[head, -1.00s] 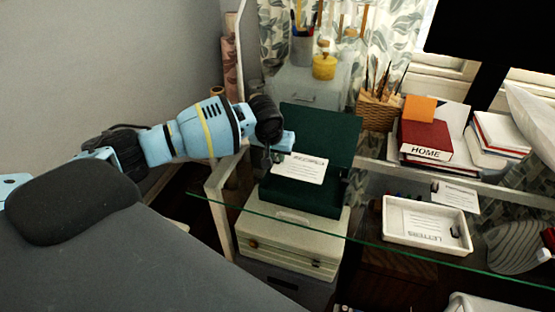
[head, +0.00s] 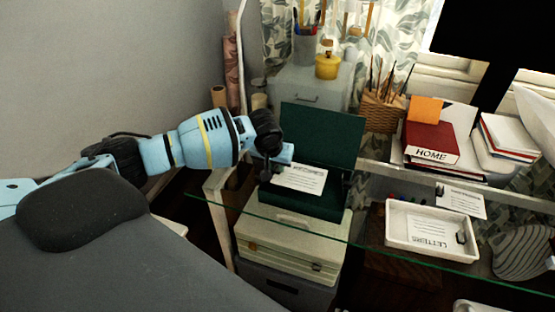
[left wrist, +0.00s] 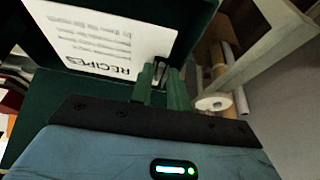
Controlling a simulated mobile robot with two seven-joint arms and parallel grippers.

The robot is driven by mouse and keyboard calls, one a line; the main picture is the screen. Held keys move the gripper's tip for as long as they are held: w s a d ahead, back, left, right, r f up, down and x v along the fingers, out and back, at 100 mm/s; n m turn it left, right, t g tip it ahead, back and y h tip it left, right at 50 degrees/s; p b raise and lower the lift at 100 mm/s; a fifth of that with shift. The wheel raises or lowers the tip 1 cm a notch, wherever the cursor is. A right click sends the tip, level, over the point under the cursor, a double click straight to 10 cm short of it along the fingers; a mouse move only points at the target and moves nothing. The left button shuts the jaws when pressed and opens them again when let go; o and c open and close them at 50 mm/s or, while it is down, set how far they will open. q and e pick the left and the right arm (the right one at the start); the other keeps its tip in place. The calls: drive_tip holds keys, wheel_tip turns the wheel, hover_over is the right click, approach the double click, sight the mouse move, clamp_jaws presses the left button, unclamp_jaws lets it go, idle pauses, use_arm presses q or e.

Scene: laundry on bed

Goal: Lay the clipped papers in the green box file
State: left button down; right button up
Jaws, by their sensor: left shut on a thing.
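The green box file (head: 322,135) stands open at the glass desk, its lid raised at the back. My left gripper (head: 268,168) is shut on the clip end of the clipped papers (head: 302,178), a white sheet headed RECIPES. The sheet is over the open base, tilted in the head view; I cannot tell whether it touches the bottom. In the left wrist view, the papers (left wrist: 105,35) and their dark clip (left wrist: 159,72) show at the green fingers (left wrist: 162,85), with the green box around them. My right gripper is not in view.
A white tray (head: 395,240) with clipped LETTERS papers lies to the right, another clipped sheet (head: 461,200) behind it. A red HOME book (head: 430,143), a wicker pen basket (head: 382,110) and a yellow jar (head: 327,67) stand behind. The glass edge (head: 400,251) runs in front.

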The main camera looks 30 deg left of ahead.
use_arm(q)
drive_tip(key=shift+f, duration=0.1)
drive_tip(key=c, duration=1.3)
unclamp_jaws()
drive_tip(key=shift+o, duration=0.2)
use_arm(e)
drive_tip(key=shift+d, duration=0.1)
use_arm(q)
drive_tip(key=p+v, duration=0.1)
drive_tip(key=v, duration=0.6)
drive_tip(key=shift+s+r, duration=0.2)
drive_tip(key=shift+r, duration=0.15)
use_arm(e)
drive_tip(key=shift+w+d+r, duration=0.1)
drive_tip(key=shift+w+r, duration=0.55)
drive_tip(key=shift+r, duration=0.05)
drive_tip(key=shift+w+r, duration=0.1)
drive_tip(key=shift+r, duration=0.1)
